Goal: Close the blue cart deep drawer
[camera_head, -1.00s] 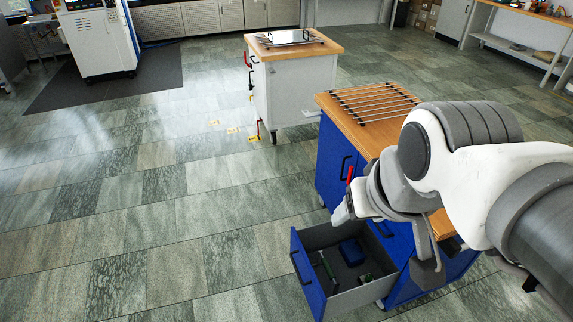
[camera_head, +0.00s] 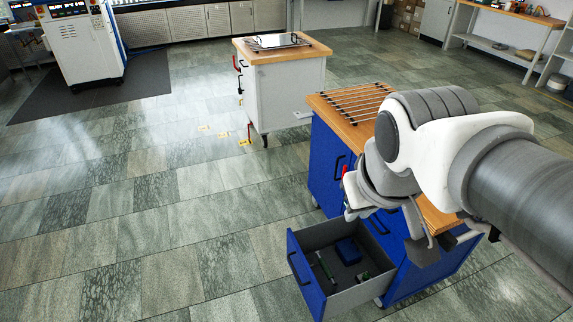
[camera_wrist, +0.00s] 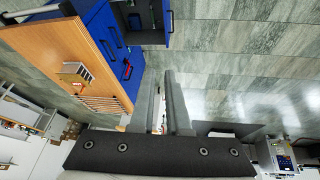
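The blue cart (camera_head: 325,160) with a wooden top stands right of centre in the head view. Its deep drawer (camera_head: 305,277) is pulled out at the bottom, its blue front facing left. Inside lie a blue box (camera_head: 347,251) and green-handled items. The drawer also shows at the top of the wrist view (camera_wrist: 168,20). My gripper (camera_wrist: 162,75) is empty, its two dark fingers apart with a narrow gap. In the head view my wrist is above the drawer's rear part, beside the cart's side; the fingertips are hard to make out there.
A white cart (camera_head: 290,95) with a wooden top stands behind the blue cart. A rod rack (camera_head: 350,103) lies on the blue cart's top. Yellow marks (camera_head: 245,142) lie on the floor. The tiled floor left of the drawer is clear.

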